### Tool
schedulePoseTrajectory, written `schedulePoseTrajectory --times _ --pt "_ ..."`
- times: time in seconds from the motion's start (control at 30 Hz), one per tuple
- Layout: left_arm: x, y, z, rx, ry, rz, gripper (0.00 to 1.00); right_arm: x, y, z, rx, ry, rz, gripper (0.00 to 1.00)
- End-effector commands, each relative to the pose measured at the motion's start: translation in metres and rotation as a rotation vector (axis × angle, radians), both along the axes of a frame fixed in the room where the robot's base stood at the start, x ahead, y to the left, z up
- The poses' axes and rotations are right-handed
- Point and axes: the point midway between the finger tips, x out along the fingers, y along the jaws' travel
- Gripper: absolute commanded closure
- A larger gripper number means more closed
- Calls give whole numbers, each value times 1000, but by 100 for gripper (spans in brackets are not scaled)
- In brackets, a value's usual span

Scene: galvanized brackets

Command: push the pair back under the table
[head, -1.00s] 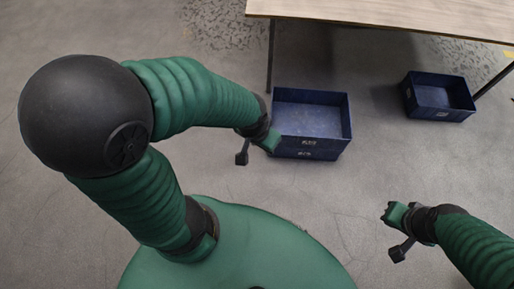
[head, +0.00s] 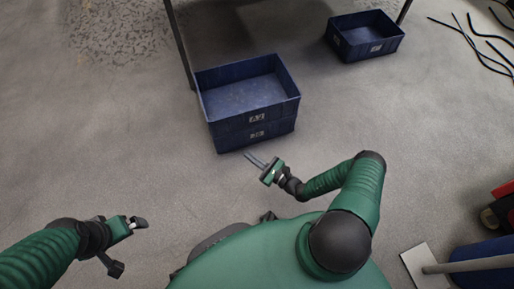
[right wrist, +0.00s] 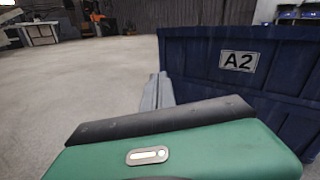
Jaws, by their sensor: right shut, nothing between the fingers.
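Two blue crates stand stacked, the upper crate (head: 248,87) open and empty on the lower crate (head: 255,136), each with a pale label on its front. A crate face labelled A2 (right wrist: 238,61) fills the right of the right wrist view; I cannot tell which crate it is. My right gripper (head: 251,157) is shut and empty, just in front of the stack's lower front face; contact is unclear. Its fingers also show in the right wrist view (right wrist: 157,92), beside the crate's left edge. My left gripper (head: 141,222) is at lower left, away from the stack, its jaws unclear.
A table leg (head: 180,45) stands behind the stack's left side; the tabletop is out of view. Another blue crate (head: 366,47) sits at the back right by another leg (head: 404,10). Black cables (head: 475,42) lie farther right. Floor left of the stack is clear.

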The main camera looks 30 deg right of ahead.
Motion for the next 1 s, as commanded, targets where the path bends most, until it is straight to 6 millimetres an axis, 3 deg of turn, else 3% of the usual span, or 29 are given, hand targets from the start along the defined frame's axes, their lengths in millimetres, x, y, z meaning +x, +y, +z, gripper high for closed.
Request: schedulePoseTrajectory --times 0.03,0.1,0.23,0.43,0.8,1.0 --pt "0 0 -26 0 0 0 0 -2 -20 -44 66 0 -168 100" --pt "0 0 -36 0 0 0 0 -8 -45 -73 123 3 -358 100" --pt "0 0 -44 0 -1 1 0 -20 -69 -103 176 15 -552 100" --pt "0 0 -56 0 -1 1 0 -5 -76 -110 185 17 -585 100" --pt "0 1 -110 0 0 1 0 73 -93 -113 184 18 -578 100" --pt "0 1 -136 0 0 1 0 104 -101 -111 184 19 -577 100"
